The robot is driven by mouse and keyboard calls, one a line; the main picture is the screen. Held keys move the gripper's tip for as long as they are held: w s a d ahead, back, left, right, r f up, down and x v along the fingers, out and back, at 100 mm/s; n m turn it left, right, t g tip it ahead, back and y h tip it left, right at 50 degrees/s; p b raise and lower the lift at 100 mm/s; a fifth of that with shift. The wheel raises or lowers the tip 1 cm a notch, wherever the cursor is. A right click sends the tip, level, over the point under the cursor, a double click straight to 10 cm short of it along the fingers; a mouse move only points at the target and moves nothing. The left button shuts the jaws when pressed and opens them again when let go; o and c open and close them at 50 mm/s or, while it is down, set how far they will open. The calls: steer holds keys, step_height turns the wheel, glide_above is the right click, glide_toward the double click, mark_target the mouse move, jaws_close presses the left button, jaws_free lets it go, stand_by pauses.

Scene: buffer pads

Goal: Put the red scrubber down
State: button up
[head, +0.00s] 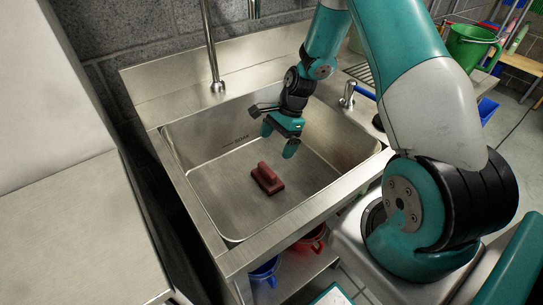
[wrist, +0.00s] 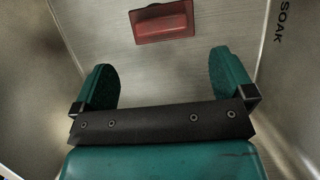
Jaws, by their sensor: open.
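The red scrubber (head: 267,180) lies on the floor of the steel sink (head: 215,188), its handle facing up. In the wrist view the scrubber (wrist: 163,22) shows near the top, beyond my fingertips and apart from them. My gripper (head: 278,138) is inside the sink, above and behind the scrubber in the head view. Its two green fingers are spread wide in the wrist view (wrist: 166,78), with nothing between them. The sink wall carries the word SOAK (wrist: 284,22).
A faucet (head: 216,70) rises at the sink's back, with a smaller tap (head: 348,94) to the right. A blue bucket (head: 265,270) and a red one (head: 310,241) sit beneath. A green bucket (head: 468,46) stands at the far right. The sink floor around the scrubber is clear.

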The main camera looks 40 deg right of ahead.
steer(key=s+a+r+n, duration=0.4)
steer(key=a+r+n, duration=0.7)
steer(key=r, duration=0.6)
steer(key=s+a+r+n, duration=0.5)
steer(key=s+n, duration=0.2)
steer(key=s, duration=0.2)
steer(key=s+a+r+n, duration=0.5)
steer(key=s+n, duration=0.2)
steer(key=s, duration=0.2)
steer(key=shift+s, duration=0.4)
steer(key=shift+a+r, duration=0.1)
